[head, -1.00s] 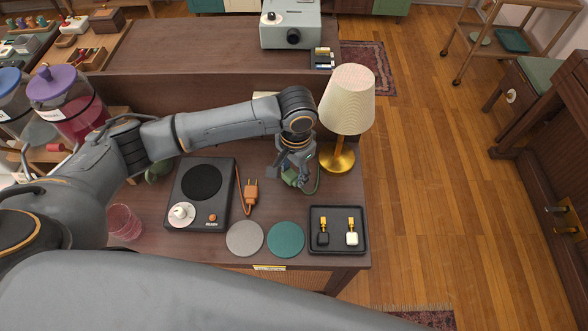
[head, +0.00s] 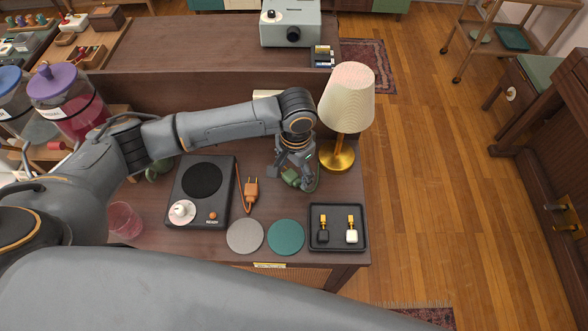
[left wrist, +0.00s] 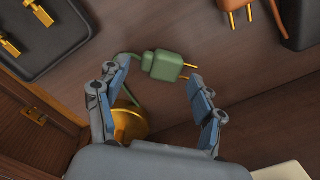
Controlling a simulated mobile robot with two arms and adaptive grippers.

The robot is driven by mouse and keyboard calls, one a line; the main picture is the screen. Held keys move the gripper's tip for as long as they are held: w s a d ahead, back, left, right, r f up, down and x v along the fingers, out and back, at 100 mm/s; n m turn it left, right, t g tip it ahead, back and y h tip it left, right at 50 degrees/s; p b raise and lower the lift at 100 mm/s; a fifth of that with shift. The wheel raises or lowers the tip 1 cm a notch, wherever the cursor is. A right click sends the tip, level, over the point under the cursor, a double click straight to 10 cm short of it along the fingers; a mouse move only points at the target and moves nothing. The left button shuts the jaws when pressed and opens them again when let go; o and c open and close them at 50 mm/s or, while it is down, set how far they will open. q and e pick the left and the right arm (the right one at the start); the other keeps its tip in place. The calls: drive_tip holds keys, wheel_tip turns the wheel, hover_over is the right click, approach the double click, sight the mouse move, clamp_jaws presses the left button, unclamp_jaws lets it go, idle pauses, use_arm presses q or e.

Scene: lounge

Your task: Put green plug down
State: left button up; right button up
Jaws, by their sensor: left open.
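The green plug (left wrist: 166,65) lies on the wooden table in the left wrist view, with two gold prongs pointing right and its green cord curling off to the left. In the head view the plug (head: 290,178) is partly hidden by my left gripper (head: 293,178). My left gripper (left wrist: 160,90) is open, with its fingers apart on either side of the plug's near side. I cannot tell whether a finger touches the plug or cord. My right gripper is not in view.
A gold-based lamp (head: 338,155) stands close to the right of the gripper. An orange plug (head: 251,193) and a black hotplate (head: 190,210) lie to the left. Two coasters, grey (head: 245,237) and teal (head: 286,237), and a black tray (head: 338,246) are in front.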

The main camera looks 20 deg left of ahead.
sight(295, 176)
use_arm(q)
wheel_tip(295, 176, up, 12)
drive_tip(key=b, duration=0.1)
drive_tip(key=shift+d+f, duration=0.15)
drive_tip(key=shift+d, duration=0.05)
drive_tip(key=shift+s, duration=0.1)
idle(0.4)
